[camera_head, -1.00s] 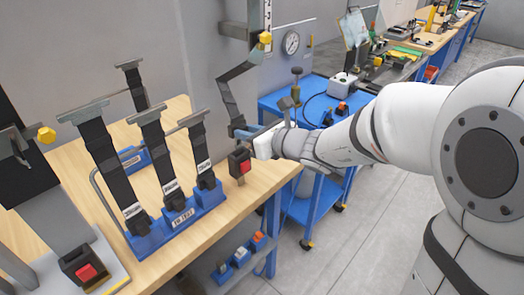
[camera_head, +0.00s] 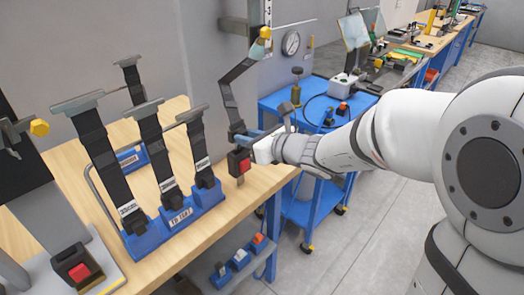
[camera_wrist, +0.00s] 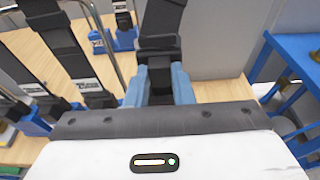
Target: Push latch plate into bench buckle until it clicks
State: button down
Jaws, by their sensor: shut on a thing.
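My gripper (camera_head: 247,134) has blue fingers, which also show in the wrist view (camera_wrist: 159,85). It is shut on the dark end piece of a black strap (camera_head: 229,92), which hangs down from the wall fixture; this end piece also shows between the fingers in the wrist view (camera_wrist: 160,75). The metal tongue of the latch plate is hidden. The bench buckle (camera_head: 239,162), black with a red button, stands on a metal strip near the bench's right edge. My gripper is just above it. Whether the plate is in the buckle's slot cannot be told.
A blue rack (camera_head: 175,218) with several upright black straps stands left of the buckle. Another red-button buckle (camera_head: 77,267) is at the front left. A blue cart (camera_head: 310,107) with small tools stands to the right. Grey floor is free beyond the bench.

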jog(key=shift+f+b, duration=1.7)
jog(key=shift+b, duration=0.05)
jog(key=c, duration=1.2)
grip_release()
jog(key=shift+o, duration=0.2)
jog(key=v, duration=0.7)
jog(key=shift+s+d+r, duration=0.15)
jog(key=shift+s+d, duration=0.1)
jog(key=shift+p, duration=0.3)
